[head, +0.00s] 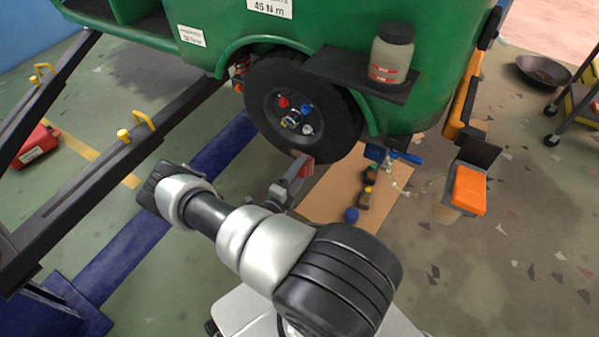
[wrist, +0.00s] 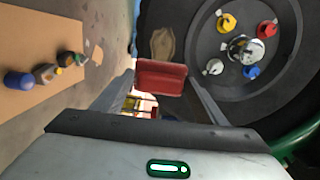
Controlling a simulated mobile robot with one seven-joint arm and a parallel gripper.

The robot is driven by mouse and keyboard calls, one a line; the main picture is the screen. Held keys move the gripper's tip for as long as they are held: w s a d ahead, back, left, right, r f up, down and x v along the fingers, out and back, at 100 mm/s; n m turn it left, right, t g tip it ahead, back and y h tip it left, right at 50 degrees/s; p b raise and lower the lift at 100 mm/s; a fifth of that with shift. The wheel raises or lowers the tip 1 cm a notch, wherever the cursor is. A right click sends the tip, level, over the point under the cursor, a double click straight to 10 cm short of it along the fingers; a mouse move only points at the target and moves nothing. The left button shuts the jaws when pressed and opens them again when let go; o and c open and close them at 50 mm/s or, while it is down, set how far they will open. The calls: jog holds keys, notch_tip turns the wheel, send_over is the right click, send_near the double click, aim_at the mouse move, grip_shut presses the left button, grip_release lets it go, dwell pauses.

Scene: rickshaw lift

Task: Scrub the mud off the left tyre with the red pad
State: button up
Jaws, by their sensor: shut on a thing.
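The left tyre (head: 343,120) is a black wheel under the green rickshaw body, with coloured nuts on its hub; it fills the upper right of the wrist view (wrist: 195,65). A brown mud patch (wrist: 163,43) shows on its tread side in the wrist view. My gripper (head: 297,178) is shut on the red pad (head: 306,166), at the tyre's lower edge. In the wrist view the red pad (wrist: 161,77) sits between the two fingertips, just below the mud patch. I cannot tell whether the pad touches the rubber.
A shelf bracket (head: 360,75) with a jar (head: 391,52) juts out above the tyre's right side. A cardboard sheet (head: 335,195) with several small bottles lies on the floor beneath. An orange-topped container (head: 468,190) stands at right. Dark ramp rails (head: 110,160) lie left.

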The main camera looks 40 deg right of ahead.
jog(key=shift+x, duration=0.85)
jog(key=shift+b, duration=0.3)
jog(key=shift+w+a+f+b, duration=0.1)
jog(key=shift+w+a+b, duration=0.35)
jog(key=shift+w, duration=0.7)
jog(key=shift+w+a+f+b, duration=0.1)
jog(key=shift+w+a+b, duration=0.35)
jog(key=shift+w, duration=0.7)
jog(key=shift+w+a+b, duration=0.25)
jog(key=shift+w+a, duration=0.35)
jog(key=shift+w, duration=0.55)
jog(key=shift+s+d+r+p, duration=0.1)
jog(key=shift+s+d+p, duration=0.15)
jog(key=shift+s, duration=0.25)
jog(key=shift+s+d+r+p, duration=0.1)
jog(key=shift+s+d+p, duration=0.1)
jog(key=shift+s, duration=0.25)
jog(key=shift+s+d+p, duration=0.3)
jog(key=shift+s+d, duration=0.1)
jog(key=shift+s, duration=0.45)
jog(key=shift+s+d+p, duration=0.25)
jog(key=shift+s+d, duration=0.15)
jog(key=shift+s, duration=0.5)
jog(key=shift+s+d+p, duration=0.3)
jog(key=shift+s+d, duration=0.05)
jog(key=shift+s, duration=0.5)
jog(key=shift+a, duration=0.1)
